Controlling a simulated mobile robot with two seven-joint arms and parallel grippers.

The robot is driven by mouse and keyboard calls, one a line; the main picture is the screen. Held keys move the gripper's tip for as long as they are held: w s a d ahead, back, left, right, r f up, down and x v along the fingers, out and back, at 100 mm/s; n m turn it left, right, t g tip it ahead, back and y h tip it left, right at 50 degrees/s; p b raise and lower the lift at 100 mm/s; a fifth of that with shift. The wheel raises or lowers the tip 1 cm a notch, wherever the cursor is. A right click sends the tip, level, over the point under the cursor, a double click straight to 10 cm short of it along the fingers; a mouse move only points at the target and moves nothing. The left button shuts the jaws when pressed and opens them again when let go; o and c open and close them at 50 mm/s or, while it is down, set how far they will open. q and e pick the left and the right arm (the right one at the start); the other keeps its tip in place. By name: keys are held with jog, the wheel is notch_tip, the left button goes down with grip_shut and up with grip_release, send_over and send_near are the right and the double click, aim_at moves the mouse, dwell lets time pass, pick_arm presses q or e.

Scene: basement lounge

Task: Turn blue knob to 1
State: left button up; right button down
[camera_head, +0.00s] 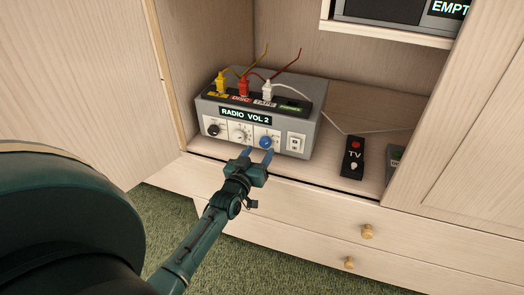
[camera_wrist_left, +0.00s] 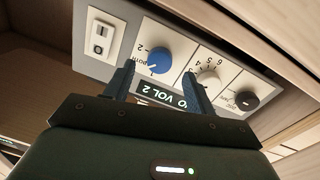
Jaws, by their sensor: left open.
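The blue knob (camera_head: 266,142) is on the front panel of a grey radio box (camera_head: 316,113) in the open cabinet. In the left wrist view, which is turned over, the blue knob (camera_wrist_left: 154,56) has a "2" beside it and a small light mark near its edge; I cannot tell its exact setting. The display (camera_head: 245,115) reads "RADIO VOL 2". My left gripper (camera_head: 257,158) is open and empty just in front of the panel. In the left wrist view its fingers (camera_wrist_left: 158,84) point toward the blue knob, apart from it. My right gripper is not in view.
A white knob (camera_head: 240,133) and a black knob (camera_head: 215,130) sit left of the blue one, and a white switch (camera_head: 295,142) right of it. Yellow, red and white plugs stand on top. A black TV remote (camera_head: 352,158) is at right. Drawers (camera_head: 320,220) lie below.

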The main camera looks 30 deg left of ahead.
aim_at(264, 145)
pick_arm(q)
jog(key=shift+w+a+b, duration=0.15)
jog(key=shift+w, duration=0.65)
jog(key=shift+w+a+b, duration=0.1)
jog(key=shift+w+b, duration=0.05)
jog(key=shift+w, duration=0.65)
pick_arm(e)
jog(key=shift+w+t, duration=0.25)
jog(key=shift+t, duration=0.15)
pick_arm(q)
jog(key=c, duration=1)
jog(key=shift+o, duration=0.2)
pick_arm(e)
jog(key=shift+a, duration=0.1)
pick_arm(q)
jog(key=n, duration=0.4)
jog(key=shift+n+p, duration=0.3)
jog(key=shift+p, duration=0.1)
jog(key=shift+f+n, duration=0.1)
jog(key=shift+n, duration=2.2)
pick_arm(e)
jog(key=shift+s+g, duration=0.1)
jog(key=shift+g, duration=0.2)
pick_arm(q)
jog(key=o, duration=1)
jog(key=shift+c, duration=0.2)
